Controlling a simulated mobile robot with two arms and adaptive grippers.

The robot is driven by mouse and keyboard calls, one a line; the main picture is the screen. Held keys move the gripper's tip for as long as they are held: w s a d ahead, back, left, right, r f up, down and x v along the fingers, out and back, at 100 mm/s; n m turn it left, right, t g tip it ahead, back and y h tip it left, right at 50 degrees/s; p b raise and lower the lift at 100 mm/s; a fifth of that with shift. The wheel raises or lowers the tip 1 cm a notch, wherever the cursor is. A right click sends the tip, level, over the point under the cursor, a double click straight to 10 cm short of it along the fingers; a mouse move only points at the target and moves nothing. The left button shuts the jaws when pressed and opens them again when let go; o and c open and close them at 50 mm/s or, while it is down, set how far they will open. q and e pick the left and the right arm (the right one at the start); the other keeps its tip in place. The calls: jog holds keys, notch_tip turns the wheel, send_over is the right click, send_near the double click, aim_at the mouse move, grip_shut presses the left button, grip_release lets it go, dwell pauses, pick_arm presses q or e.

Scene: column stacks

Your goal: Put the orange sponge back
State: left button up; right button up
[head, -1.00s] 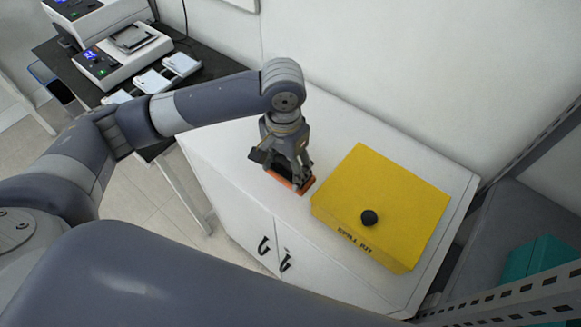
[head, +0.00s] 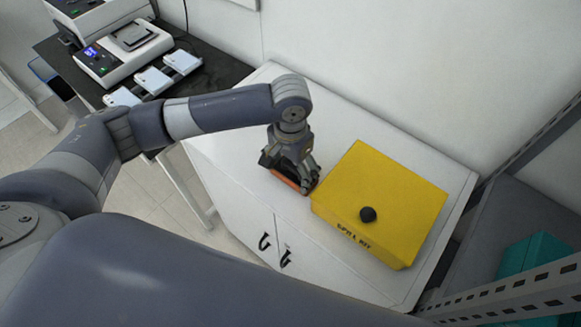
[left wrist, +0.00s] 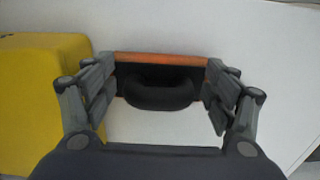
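The orange sponge (head: 288,181) is a flat orange block with a black part on it, low over or on the white cabinet top, left of the yellow box. In the left wrist view the sponge (left wrist: 160,58) lies between the fingertips, its black handle-like part facing the camera. My left gripper (head: 292,172) points down with one finger at each end of the sponge. The fingers (left wrist: 160,85) appear to touch its ends. I cannot tell whether the sponge's underside touches the cabinet top. My right gripper is not in view.
The yellow box (head: 400,190) with a black knob stands close to the right of the gripper. The white cabinet (head: 310,110) has clear top behind. A dark bench (head: 205,75) with devices stands at the left. A teal box (head: 535,265) sits at the lower right.

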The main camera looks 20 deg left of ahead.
aim_at(290, 177)
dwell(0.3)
pick_arm(q)
jog(key=shift+r, duration=0.35)
notch_tip(290, 177, up, 12)
jog(key=b, duration=0.1)
jog(key=shift+f, duration=0.2)
